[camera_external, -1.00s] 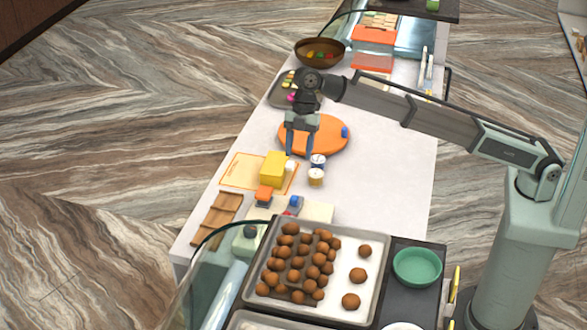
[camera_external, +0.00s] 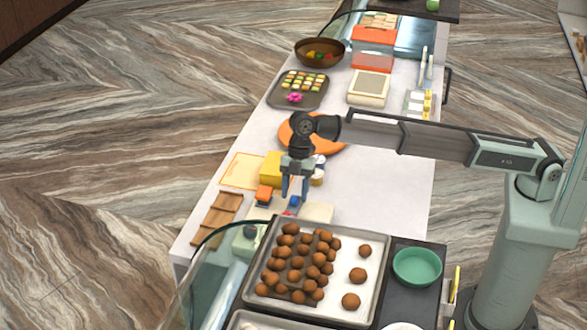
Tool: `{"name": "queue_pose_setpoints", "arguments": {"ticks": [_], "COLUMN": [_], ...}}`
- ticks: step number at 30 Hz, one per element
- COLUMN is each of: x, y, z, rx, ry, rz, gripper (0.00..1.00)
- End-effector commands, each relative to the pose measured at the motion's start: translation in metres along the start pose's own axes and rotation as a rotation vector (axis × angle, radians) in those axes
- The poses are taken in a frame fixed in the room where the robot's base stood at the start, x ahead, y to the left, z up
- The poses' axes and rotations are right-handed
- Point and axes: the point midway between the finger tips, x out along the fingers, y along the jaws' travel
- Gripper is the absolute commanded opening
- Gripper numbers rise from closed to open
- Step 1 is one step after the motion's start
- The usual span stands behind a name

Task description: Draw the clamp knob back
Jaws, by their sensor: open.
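My gripper (camera_external: 295,193) points down with its fingers apart and nothing seen between them. It is over the small fixtures in front of the yellow block. A small blue knob-like part (camera_external: 294,202) with a red bit beside it shows just below the fingertips. It looks like the clamp knob, but it is too small to be sure. I cannot tell whether the fingers touch it. An orange block on a dark base (camera_external: 264,194) stands just left of the gripper.
The yellow block (camera_external: 270,167) and white-lidded jars (camera_external: 318,172) stand close behind my gripper, partly hidden. A tray of brown balls (camera_external: 340,268) and a curved glass guard (camera_external: 205,262) are in front. The right-hand counter strip (camera_external: 390,190) is clear.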

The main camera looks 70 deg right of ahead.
Motion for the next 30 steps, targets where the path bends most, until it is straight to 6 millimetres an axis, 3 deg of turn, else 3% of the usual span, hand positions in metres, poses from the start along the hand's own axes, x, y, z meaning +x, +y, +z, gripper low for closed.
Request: {"name": "queue_pose_setpoints", "arguments": {"ticks": [13, 27, 30], "x": [0.0069, 0.0067, 0.0067], "y": [-0.0002, -0.0003, -0.0005], "z": [-0.0002, -0.0001, -0.0001], "rx": [0.000, 0.000, 0.000], "ry": [0.000, 0.000, 0.000], "rz": [0.000, 0.000, -0.001], "gripper": [0.50, 0.05, 0.00]}}
